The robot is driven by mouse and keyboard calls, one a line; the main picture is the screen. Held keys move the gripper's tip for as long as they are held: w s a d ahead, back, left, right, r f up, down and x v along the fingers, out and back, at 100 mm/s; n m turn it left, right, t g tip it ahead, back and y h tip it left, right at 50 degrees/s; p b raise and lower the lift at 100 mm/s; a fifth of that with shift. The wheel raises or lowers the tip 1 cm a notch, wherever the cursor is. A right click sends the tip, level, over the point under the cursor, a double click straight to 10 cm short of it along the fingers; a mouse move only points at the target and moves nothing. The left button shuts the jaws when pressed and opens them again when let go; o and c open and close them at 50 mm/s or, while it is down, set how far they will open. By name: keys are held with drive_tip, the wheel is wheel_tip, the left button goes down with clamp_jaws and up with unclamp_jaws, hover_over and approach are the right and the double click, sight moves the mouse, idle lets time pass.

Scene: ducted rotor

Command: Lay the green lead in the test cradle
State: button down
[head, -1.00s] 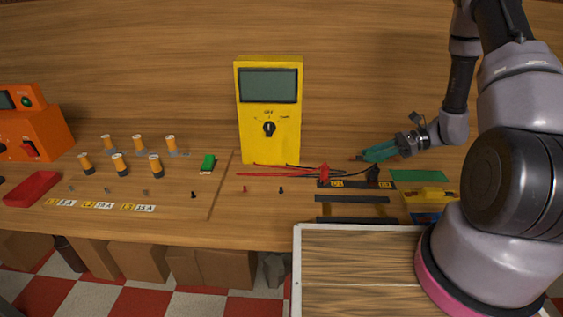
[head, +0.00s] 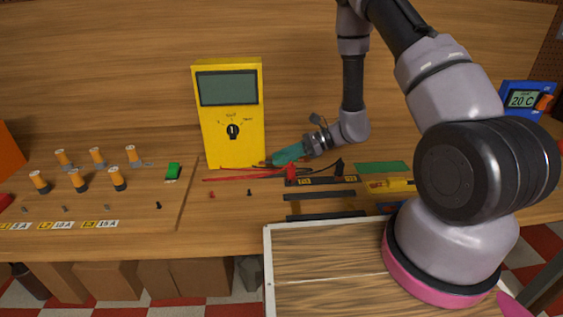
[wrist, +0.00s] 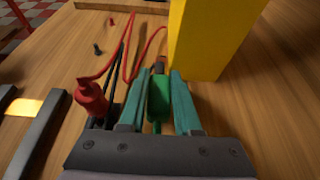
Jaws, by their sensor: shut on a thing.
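My gripper (wrist: 158,88) is shut on a green piece with a dark tip, which I take to be the green lead (wrist: 158,98). In the head view my gripper (head: 272,162) is just right of the yellow meter's foot, and its fingers largely hide the lead. The yellow meter (wrist: 208,40) stands close to the right finger in the wrist view. I cannot tell for sure which thing is the test cradle; dark bars with yellow labels (head: 322,181) lie on the bench to the right of the meter.
A red clip (wrist: 90,98) with red and black wires lies left of my fingers. A green strip (head: 382,167) and yellow piece (head: 390,185) lie right. A blue 20 C unit (head: 522,100) stands far right.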

drive_tip(key=shift+f, duration=0.9)
drive_tip(key=shift+f, duration=0.1)
drive_tip(key=c, duration=0.6)
unclamp_jaws()
